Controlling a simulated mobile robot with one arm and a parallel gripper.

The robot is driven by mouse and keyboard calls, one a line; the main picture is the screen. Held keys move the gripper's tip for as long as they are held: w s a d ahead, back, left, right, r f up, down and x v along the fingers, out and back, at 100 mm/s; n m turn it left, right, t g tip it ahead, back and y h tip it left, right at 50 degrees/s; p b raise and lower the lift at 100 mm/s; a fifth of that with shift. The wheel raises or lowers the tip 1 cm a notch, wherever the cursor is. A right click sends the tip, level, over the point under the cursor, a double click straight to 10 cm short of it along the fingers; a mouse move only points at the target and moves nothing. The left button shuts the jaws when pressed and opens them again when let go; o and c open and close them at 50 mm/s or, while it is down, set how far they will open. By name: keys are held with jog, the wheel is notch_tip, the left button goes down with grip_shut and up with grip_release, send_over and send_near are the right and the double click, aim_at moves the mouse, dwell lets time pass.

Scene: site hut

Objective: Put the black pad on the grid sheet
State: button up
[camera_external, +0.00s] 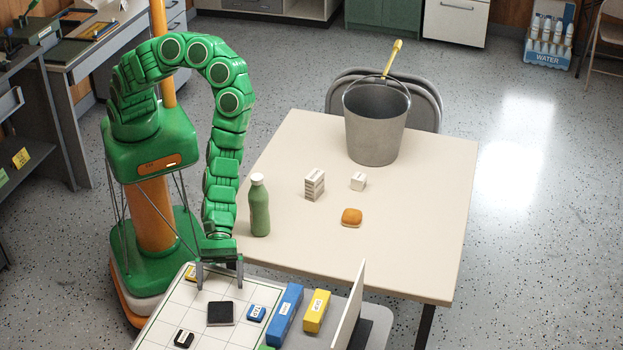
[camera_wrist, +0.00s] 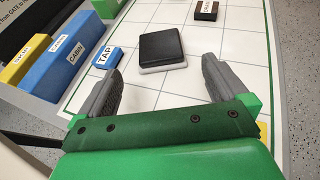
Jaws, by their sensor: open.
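The black pad (camera_external: 221,313) is a small dark square lying on the white grid sheet (camera_external: 182,298). In the wrist view the black pad (camera_wrist: 161,46) has a pale layer under it, and it lies ahead of the fingertips. The grid sheet (camera_wrist: 209,75) spreads around it with thin dark lines. My gripper (camera_external: 219,279) is open and empty, with its fingers above the sheet on the far side of the pad. In the wrist view my gripper (camera_wrist: 163,75) has its fingers spread to either side, short of the pad.
Near the pad lie a blue TAP block (camera_external: 256,313), a black labelled block (camera_external: 184,338) and a yellow block (camera_external: 190,272). Larger blue (camera_external: 287,314) and yellow (camera_external: 316,311) blocks stand to the right. The beige table (camera_external: 400,255) holds a bottle (camera_external: 259,208) and bucket (camera_external: 375,130).

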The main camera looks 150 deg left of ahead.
jog(key=shift+v, duration=3.25)
